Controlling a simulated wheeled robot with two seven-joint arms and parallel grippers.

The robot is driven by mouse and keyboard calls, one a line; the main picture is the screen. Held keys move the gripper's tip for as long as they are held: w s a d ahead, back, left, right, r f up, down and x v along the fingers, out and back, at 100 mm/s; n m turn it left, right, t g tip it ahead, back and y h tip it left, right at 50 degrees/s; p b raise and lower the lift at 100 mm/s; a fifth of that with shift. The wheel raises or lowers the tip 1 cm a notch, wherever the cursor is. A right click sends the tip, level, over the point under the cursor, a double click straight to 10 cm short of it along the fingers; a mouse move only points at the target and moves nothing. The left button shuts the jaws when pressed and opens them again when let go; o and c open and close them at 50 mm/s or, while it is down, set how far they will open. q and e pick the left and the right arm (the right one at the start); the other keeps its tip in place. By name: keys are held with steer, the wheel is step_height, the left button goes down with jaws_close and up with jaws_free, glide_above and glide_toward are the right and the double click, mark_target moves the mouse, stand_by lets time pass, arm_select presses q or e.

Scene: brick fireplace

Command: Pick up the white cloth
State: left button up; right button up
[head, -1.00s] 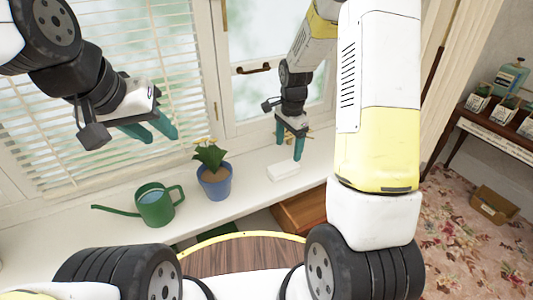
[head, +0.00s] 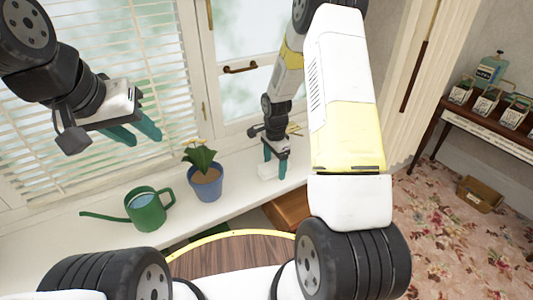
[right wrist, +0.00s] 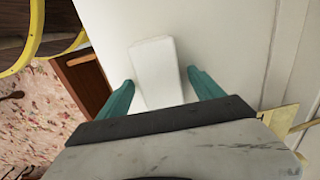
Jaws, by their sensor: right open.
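The white cloth (head: 268,171) is a small folded block lying on the white windowsill (head: 226,205), right of the potted plant. It also shows in the right wrist view (right wrist: 156,70). My right gripper (head: 274,170) is open and low over the sill at the cloth. In the right wrist view its teal fingers (right wrist: 160,84) stand apart, one on each side of the cloth's near part. I cannot tell whether they touch it. My left gripper (head: 140,136) is open and empty, raised in front of the window blind at the left.
A blue pot with a plant (head: 206,184) and a green watering can (head: 146,210) stand on the sill left of the cloth. A side table with small boxes (head: 486,102) stands at the right.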

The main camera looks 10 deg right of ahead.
mark_target(275, 166)
steer(key=shift+c, duration=0.3)
steer(key=c, duration=1.4)
steer(key=shift+r, duration=0.1)
steer(key=shift+r, duration=0.85)
steer(key=shift+s+r, duration=0.2)
steer(key=shift+r, duration=0.3)
steer(key=shift+s+r, duration=0.15)
steer(key=shift+r, duration=0.35)
steer(key=s, duration=1)
steer(key=s+r, duration=0.1)
steer(key=s, duration=0.4)
steer(key=shift+s+a+r, duration=0.1)
steer(key=shift+s+a, duration=0.05)
steer(key=shift+a, duration=0.05)
